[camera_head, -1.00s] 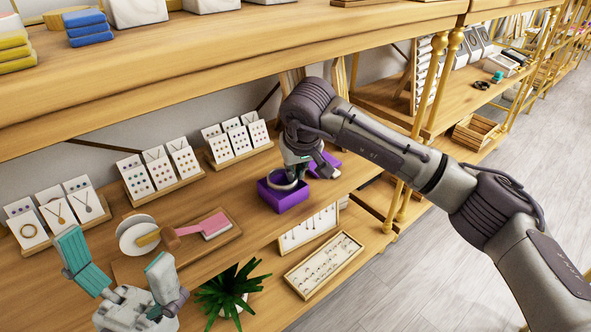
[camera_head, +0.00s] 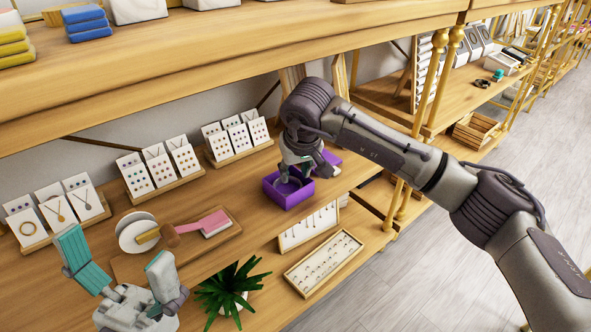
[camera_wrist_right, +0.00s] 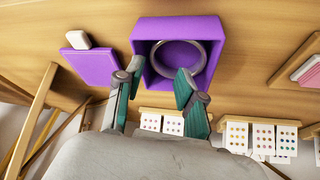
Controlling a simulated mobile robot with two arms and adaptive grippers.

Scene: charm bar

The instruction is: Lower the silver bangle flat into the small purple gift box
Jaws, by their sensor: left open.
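The small purple gift box (camera_head: 290,201) stands open on the wooden shelf, below my right gripper. The right wrist view shows the box (camera_wrist_right: 138,50) from above. The silver bangle (camera_wrist_right: 203,62) is inside it, looking flat or nearly flat on the purple floor. My right gripper (camera_wrist_right: 152,76) has its fingers apart at the box's near wall, one tip close to the bangle's edge; I cannot tell whether they touch. In the head view this gripper (camera_head: 300,165) partly covers the box. My left gripper (camera_head: 115,250) is open and empty at the lower left.
The purple lid (camera_wrist_right: 92,66) lies beside the box. Jewellery card stands (camera_head: 158,172) line the back of the shelf. An upper shelf overhangs the area.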

